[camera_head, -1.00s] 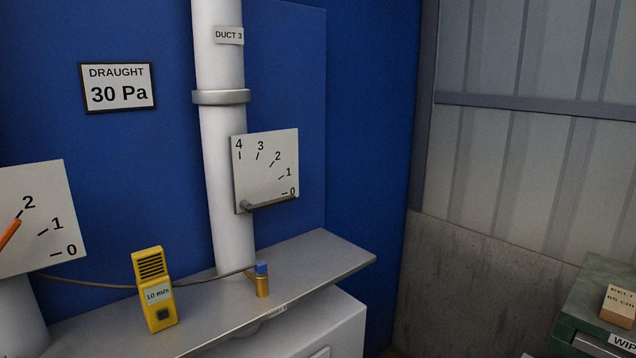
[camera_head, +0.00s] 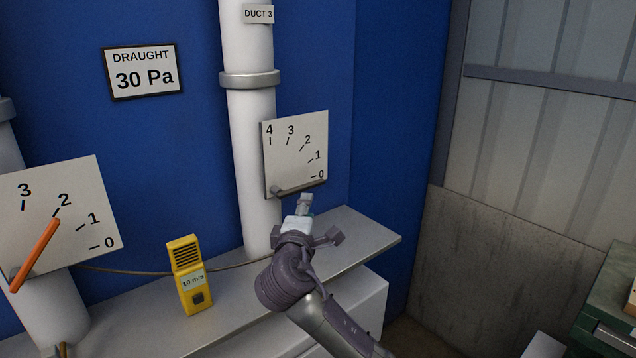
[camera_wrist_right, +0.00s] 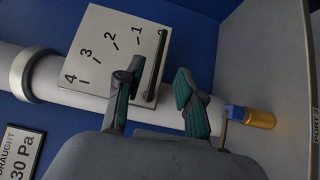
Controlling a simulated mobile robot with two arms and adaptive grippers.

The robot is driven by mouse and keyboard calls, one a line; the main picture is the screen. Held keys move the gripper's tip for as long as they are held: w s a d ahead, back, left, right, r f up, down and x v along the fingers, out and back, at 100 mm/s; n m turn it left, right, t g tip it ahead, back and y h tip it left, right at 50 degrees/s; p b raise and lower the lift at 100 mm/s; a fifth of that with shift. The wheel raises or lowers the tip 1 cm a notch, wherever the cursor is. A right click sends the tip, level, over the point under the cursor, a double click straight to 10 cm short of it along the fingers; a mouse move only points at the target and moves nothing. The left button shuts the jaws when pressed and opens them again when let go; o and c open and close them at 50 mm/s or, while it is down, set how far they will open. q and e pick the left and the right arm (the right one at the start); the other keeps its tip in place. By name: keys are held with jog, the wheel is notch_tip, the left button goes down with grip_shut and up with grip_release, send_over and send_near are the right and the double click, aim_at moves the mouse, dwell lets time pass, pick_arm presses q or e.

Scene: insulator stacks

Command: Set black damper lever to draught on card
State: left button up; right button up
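The draught card (camera_head: 142,71) on the blue wall reads 30 Pa. A dark grey damper lever (camera_head: 300,187) lies along the 0 mark of the white 0–4 scale plate (camera_head: 290,160) on the DUCT 3 pipe. The lever (camera_wrist_right: 157,65) also shows in the right wrist view, against the plate. My right gripper (camera_head: 305,204) is just below the lever in the head view. In the right wrist view its fingers (camera_wrist_right: 155,100) are apart, with no object clearly held between them; the lever's near end shows behind the gap. My left gripper is not in view.
An orange lever (camera_head: 35,256) points near 2 on another scale plate (camera_head: 60,215) at left. A yellow meter (camera_head: 189,275) reading 10 m/s stands on the grey shelf (camera_head: 345,237). A brass fitting (camera_wrist_right: 259,119) with a blue part shows in the right wrist view. A green case (camera_head: 610,310) is at right.

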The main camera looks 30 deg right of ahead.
aim_at(313, 186)
jog(key=p+x, duration=0.3)
jog(key=x, duration=0.9)
jog(key=shift+w+d+f+p, duration=0.1)
jog(key=shift+w+d+p, duration=0.25)
jog(key=shift+w, duration=0.15)
grip_shut()
